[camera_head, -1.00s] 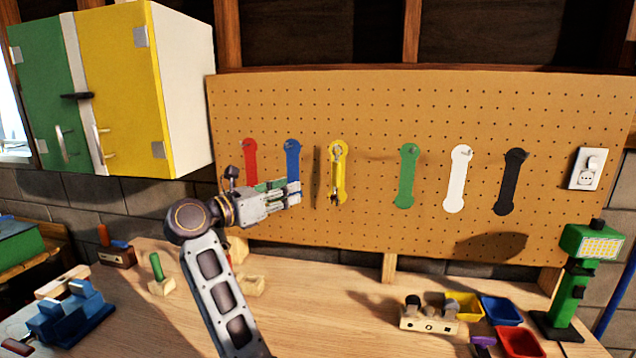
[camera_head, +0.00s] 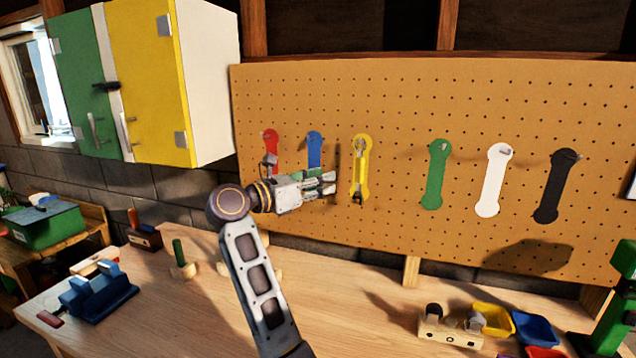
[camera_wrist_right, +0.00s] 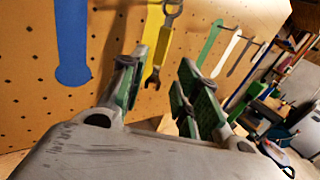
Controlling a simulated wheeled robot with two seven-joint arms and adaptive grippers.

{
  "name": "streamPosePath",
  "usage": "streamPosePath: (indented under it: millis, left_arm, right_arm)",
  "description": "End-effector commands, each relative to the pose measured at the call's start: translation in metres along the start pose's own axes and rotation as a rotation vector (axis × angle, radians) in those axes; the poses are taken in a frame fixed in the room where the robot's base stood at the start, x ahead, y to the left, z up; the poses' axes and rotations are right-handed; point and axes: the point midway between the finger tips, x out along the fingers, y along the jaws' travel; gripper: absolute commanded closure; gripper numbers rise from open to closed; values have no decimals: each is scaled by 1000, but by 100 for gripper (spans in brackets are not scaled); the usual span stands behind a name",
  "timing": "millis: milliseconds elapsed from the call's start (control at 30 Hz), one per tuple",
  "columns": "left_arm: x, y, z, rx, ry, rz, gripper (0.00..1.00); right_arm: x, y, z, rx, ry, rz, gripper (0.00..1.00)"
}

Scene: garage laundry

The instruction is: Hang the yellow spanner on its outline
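The yellow spanner (camera_head: 359,180) has metal ends and hangs upright against the yellow outline (camera_head: 364,140) on the pegboard. In the right wrist view the spanner (camera_wrist_right: 164,42) and the yellow outline (camera_wrist_right: 153,22) show beyond the fingers. My right gripper (camera_head: 325,183) is just left of the spanner, below the blue outline (camera_head: 315,150), and apart from the spanner. In the right wrist view its two green-padded fingers (camera_wrist_right: 160,92) are spread with nothing between them. My left gripper is in neither view.
The pegboard (camera_head: 400,100) also carries red, green (camera_head: 435,175), white (camera_head: 493,180) and black (camera_head: 555,187) outlines. A wooden bench (camera_head: 350,320) below holds a blue vise (camera_head: 98,295), a wooden block, and yellow and blue bins (camera_head: 535,328). A yellow-green cabinet (camera_head: 150,80) hangs at left.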

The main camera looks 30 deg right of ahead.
Motion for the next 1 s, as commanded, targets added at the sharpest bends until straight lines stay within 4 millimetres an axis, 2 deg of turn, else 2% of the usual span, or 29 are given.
streamPosePath:
  millis: [267, 600, 1000]
  left_arm:
    - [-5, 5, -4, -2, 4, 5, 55]
    - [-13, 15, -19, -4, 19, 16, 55]
    - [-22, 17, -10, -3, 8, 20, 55]
  right_arm:
    - [21, 0, 1, 0, -1, -2, 68]
    - [61, 0, 1, 0, -1, -2, 68]
    - [107, 0, 1, -1, -2, -1, 68]
